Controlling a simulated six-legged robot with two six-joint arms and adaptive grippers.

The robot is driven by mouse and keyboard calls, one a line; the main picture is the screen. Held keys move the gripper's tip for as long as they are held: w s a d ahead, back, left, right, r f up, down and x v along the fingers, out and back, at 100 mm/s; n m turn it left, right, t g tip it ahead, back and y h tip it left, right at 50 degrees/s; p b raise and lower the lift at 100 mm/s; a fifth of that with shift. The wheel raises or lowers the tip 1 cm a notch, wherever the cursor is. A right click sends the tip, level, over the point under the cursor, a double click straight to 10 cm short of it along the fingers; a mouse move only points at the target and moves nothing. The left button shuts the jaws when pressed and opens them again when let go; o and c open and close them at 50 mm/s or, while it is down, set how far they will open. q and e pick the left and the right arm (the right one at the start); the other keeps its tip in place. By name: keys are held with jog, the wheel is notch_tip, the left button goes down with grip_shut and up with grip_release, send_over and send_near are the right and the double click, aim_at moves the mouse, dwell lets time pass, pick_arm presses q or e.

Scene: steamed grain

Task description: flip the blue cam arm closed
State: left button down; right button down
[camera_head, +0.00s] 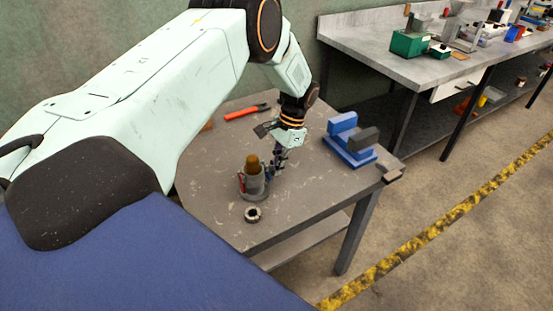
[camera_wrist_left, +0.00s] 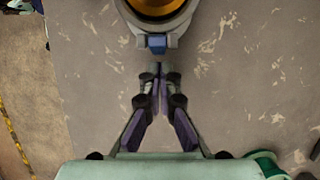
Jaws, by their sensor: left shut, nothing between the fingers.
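A grey upright fitting (camera_head: 252,185) with a brown-gold top stands on the small table (camera_head: 225,225). A red piece shows on its left side. In the left wrist view the fitting (camera_wrist_left: 157,24) is at the top edge, cut off, with its gold inner round showing. The blue cam arm (camera_wrist_left: 157,42) is a small blue block on its near side; its full length and angle cannot be told. My left gripper (camera_head: 278,163) is just right of the fitting. Its fingertips (camera_wrist_left: 156,68) are together and empty, pointing at the blue piece with a small gap. My right gripper is out of view.
A dark ring (camera_head: 253,214) lies in front of the fitting. A blue vise (camera_head: 349,146) stands at the table's right, and a red-handled tool (camera_head: 247,112) lies at the back. A green-rimmed round thing (camera_wrist_left: 266,162) is partly seen in the wrist view. A long workbench (camera_head: 385,62) stands behind.

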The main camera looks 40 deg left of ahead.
pick_arm(q)
jog(key=shift+s+r+p, duration=0.3)
jog(key=shift+r+p, duration=0.1)
jog(key=shift+r, duration=0.45)
jog(key=shift+w+f, duration=0.15)
jog(key=shift+w, duration=0.1)
jog(key=shift+w+r, duration=0.1)
jog(key=shift+r, duration=0.1)
jog(key=v, duration=1.1)
jog(key=shift+r, duration=0.35)
jog(key=shift+d, duration=0.1)
jog(key=shift+d+f, duration=0.1)
